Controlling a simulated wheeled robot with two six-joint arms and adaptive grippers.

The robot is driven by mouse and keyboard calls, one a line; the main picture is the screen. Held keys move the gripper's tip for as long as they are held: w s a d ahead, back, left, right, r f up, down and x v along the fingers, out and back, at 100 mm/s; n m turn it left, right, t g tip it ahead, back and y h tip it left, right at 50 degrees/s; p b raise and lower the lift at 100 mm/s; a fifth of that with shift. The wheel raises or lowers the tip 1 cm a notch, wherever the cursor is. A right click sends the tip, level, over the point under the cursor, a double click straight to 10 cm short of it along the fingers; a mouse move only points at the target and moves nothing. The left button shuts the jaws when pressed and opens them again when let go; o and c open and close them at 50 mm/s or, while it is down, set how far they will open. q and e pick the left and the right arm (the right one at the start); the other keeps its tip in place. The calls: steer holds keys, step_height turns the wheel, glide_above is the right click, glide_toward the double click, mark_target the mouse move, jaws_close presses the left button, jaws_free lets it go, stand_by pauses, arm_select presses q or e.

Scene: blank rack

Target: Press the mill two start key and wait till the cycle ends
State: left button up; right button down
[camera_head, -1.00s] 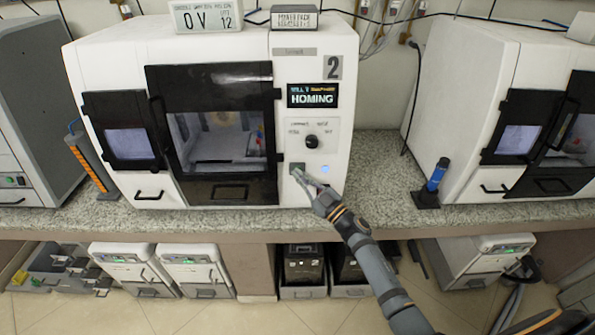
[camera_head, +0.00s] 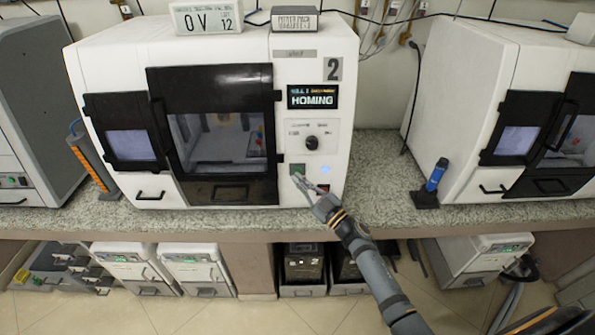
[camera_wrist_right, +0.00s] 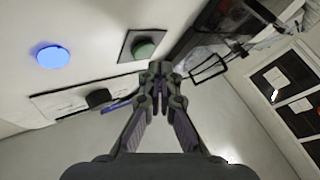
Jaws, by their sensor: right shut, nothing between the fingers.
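Mill two (camera_head: 210,110) is the white machine with a "2" plate, and its screen (camera_head: 313,96) reads "HOMING". Low on its right panel is a green key on a dark square plate (camera_head: 298,170), with a lit blue button (camera_head: 325,169) to its right. The right wrist view shows the green key (camera_wrist_right: 143,47) and the lit blue button (camera_wrist_right: 53,56). My right gripper (camera_head: 308,184) is shut and empty, its tips just below the green key; in the wrist view (camera_wrist_right: 160,68) they look close to it, apparently apart. My left gripper is not in view.
A round black knob (camera_head: 311,142) sits above the keys. An orange-striped holder (camera_head: 92,165) stands at the left.

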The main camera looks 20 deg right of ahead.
steer(key=s+p, duration=0.1)
steer(key=s, duration=0.1)
steer(key=s+a+p, duration=0.1)
steer(key=s, duration=0.1)
steer(key=shift+s+a+r, duration=0.15)
steer(key=shift+s+a, duration=0.05)
steer(key=shift+s, duration=0.15)
stand_by(0.4)
